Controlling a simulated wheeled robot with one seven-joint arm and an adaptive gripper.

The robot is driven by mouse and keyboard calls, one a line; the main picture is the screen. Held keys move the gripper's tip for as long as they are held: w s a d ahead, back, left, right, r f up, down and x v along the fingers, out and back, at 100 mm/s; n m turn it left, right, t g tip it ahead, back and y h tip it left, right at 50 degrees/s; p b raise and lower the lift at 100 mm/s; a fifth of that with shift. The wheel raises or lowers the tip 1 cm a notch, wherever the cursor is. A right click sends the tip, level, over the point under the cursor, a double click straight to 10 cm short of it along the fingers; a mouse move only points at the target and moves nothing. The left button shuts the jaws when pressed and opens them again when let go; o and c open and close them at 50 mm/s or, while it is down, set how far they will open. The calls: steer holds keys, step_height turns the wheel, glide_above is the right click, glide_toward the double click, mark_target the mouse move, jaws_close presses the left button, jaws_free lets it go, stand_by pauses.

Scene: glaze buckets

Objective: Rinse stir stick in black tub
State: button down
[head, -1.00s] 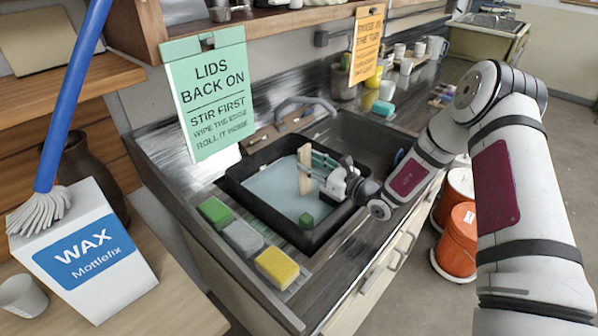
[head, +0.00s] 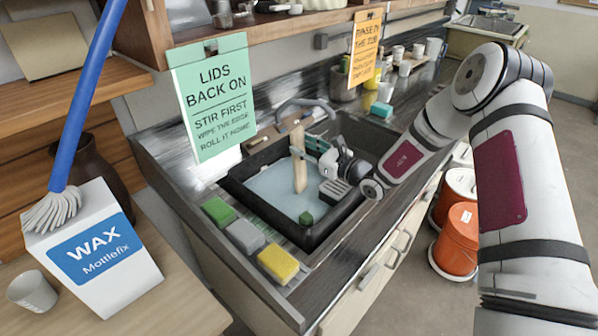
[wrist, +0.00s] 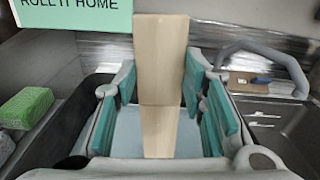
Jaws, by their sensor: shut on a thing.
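The stir stick (head: 299,170) is a pale wooden slat. It stands nearly upright over the black tub (head: 236,195), its lower end in or just over the pale water (head: 272,190). My gripper (head: 313,146) is shut on the stick near its upper part, at the tub's right side. In the wrist view the stick (wrist: 160,85) rises between the teal finger pads of my gripper (wrist: 162,115). The stick's lower tip is hard to make out against the water.
Green (head: 217,211), grey (head: 244,236) and yellow (head: 278,265) sponges line the tub's near-left side. A faucet (head: 305,103) stands behind the tub. A green sign (head: 212,98) hangs over the back left. Orange buckets (head: 457,240) stand on the floor at right.

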step_height(320, 180, up, 11)
steer(key=p, duration=0.3)
steer(key=shift+s+a, duration=0.3)
steer(key=shift+a, duration=0.05)
stand_by(1.0)
step_height(320, 180, up, 5)
steer(key=shift+f+p, duration=0.1)
steer(key=shift+p, duration=0.4)
steer(key=shift+f, duration=0.1)
stand_by(0.5)
